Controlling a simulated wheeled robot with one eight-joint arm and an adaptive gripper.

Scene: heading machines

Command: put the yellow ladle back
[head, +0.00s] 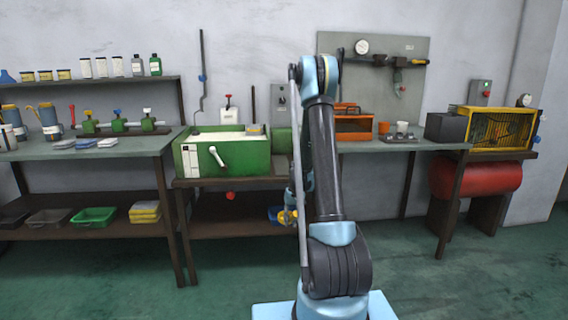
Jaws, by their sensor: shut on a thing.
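My gripper (294,210) is low in front of the lower shelf of the middle bench, left of my arm's column and partly hidden by it. It is shut on a small yellow thing that looks like the yellow ladle (286,217). Only a little of the ladle shows, and its shape and tilt are hard to tell. A blue round thing (273,213) shows right beside it; I cannot tell whether they touch.
A green tank (222,160) stands on the middle bench. The left bench (95,150) holds valves and mugs, with trays (94,216) below. An orange box (354,126), a yellow cage (500,130) and a red cylinder (478,177) are at right. The green floor in front is clear.

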